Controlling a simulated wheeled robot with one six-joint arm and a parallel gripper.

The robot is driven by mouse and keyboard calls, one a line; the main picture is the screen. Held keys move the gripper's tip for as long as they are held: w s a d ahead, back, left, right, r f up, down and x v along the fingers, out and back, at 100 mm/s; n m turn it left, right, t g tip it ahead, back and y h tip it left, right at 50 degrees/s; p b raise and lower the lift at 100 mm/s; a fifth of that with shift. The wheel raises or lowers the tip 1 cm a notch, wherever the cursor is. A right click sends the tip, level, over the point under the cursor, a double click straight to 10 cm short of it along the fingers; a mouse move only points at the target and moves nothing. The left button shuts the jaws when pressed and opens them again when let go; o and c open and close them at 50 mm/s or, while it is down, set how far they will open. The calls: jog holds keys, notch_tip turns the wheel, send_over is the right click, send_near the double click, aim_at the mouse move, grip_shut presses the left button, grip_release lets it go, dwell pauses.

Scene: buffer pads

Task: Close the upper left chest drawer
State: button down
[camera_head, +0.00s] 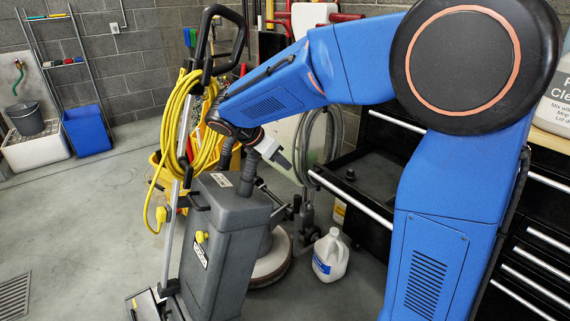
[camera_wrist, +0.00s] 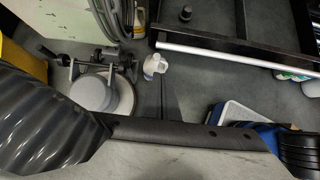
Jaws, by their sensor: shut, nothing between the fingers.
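The chest (camera_head: 540,240) is black with silver drawer handles, partly hidden behind my blue arm. Its upper left drawer (camera_head: 372,176) is pulled out, with a silver handle bar (camera_head: 350,199) along its front edge. A small black object lies inside it. In the wrist view the open drawer (camera_wrist: 235,22) is at the upper right, its silver handle bar (camera_wrist: 235,55) facing the camera side. My gripper (camera_head: 283,161) is shut and empty, left of the drawer's front and apart from the handle in the picture. Its fingers are small and hard to make out.
A grey floor scrubber (camera_head: 235,230) with a coiled yellow cord (camera_head: 180,120) stands beside my gripper. A white jug (camera_head: 331,256) stands on the floor below the drawer. A cleaner jug (camera_head: 556,105) sits on the chest top. Open floor (camera_head: 80,215) lies at the left.

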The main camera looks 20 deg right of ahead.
jog(key=d+r+x, duration=0.1)
jog(key=x, duration=0.9)
jog(key=shift+w+d, duration=0.4)
jog(key=shift+d, duration=0.15)
send_over(360, 161)
jog(key=shift+d, duration=0.1)
dwell(0.4)
